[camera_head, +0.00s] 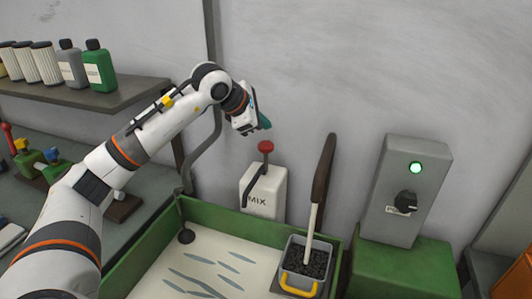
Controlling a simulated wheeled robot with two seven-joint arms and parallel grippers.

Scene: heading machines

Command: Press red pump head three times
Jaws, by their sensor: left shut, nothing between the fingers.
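The red pump head (266,147) tops a white bottle (263,190) marked "MIX", which stands upright behind the green-walled tray. A dark spout runs down from the pump head across the bottle's front. My left gripper (262,122) is above the pump head and slightly to its left, with a visible gap between them. It is shut and empty. The arm comes in from the lower left. My right gripper is not in view.
A green tray (237,214) with a pale floor holds a grey bucket of dark grains with a brown-handled tool (322,170). A grey control box (417,190) with a green light stands right. A shelf (95,98) with bottles is at left.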

